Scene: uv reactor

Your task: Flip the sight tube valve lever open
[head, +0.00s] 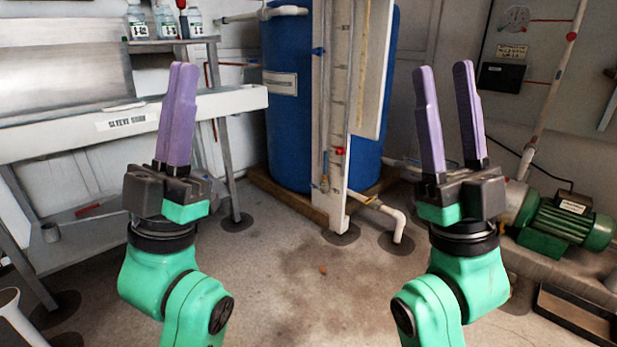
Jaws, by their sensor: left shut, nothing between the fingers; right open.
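The sight tube (326,100) runs upright along a pale post (345,80) in front of a blue tank (285,130). A small blue handle (318,51) sits high beside the tube, and a small red handle (340,151) sits lower on the post. A brassy fitting (324,183) is near the tube's foot. I cannot tell which is the valve lever or how it is turned. My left gripper (183,67) is shut and empty, pointing up, left of the tank. My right gripper (443,68) is open and empty, pointing up, right of the tank. Neither touches the post.
A white bench (200,103) with several bottles above it stands at the left. A green motor (567,226) is on a ledge at the right. A white pipe elbow (395,216) stands at the post's foot. The floor (310,270) between my arms is mostly clear.

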